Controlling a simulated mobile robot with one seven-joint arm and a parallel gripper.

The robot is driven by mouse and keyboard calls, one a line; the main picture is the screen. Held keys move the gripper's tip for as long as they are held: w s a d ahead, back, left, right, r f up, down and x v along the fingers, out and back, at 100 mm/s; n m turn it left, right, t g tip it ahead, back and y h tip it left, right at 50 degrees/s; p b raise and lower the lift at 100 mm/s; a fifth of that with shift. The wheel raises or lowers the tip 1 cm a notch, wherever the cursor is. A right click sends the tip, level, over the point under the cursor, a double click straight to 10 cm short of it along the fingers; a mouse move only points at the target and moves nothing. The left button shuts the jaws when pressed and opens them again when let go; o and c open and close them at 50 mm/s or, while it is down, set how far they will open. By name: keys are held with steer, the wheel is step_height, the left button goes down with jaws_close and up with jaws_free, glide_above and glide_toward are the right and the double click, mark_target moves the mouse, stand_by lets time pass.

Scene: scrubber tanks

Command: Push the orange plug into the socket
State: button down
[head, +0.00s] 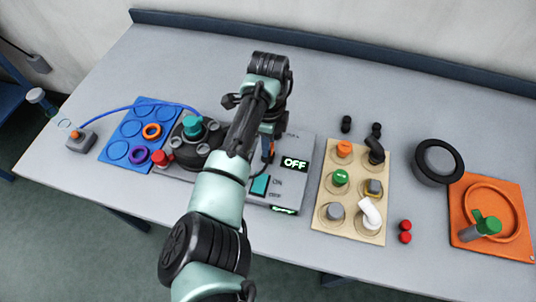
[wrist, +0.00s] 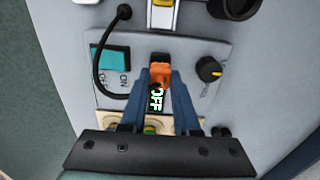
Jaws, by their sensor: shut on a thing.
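My gripper (wrist: 160,82) is shut on the orange plug (wrist: 160,72) in the wrist view, with one blue finger on each side of it. The plug is over the grey control panel (wrist: 195,48). A black cable (wrist: 97,60) curves down the panel's left side toward the plug. A small dark patch shows at the plug's far end; the socket itself is not clearly seen, and I cannot tell whether the plug is in it. In the head view my arm mostly hides the gripper, and a bit of orange plug (head: 271,150) shows beside it.
A teal rocker switch (wrist: 114,57) and a black knob (wrist: 209,68) flank the plug. A display (head: 295,164) reads OFF. A beige board with pegs (head: 357,160) stands right of the panel, a blue mat (head: 117,151) left. The table behind is clear.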

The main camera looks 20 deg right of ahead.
steer(key=shift+f, duration=0.2)
steer(key=shift+f+b, duration=0.7)
steer(key=shift+f, duration=0.1)
steer(key=c, duration=0.6)
jaws_free()
steer(key=shift+o, duration=0.4)
steer(key=o, duration=0.4)
steer(key=shift+o, duration=0.2)
steer(key=shift+r, duration=0.1)
step_height(320, 180, up, 8)
steer(key=p, duration=0.7)
steer(key=shift+r+p, duration=0.25)
steer(key=shift+p, duration=0.1)
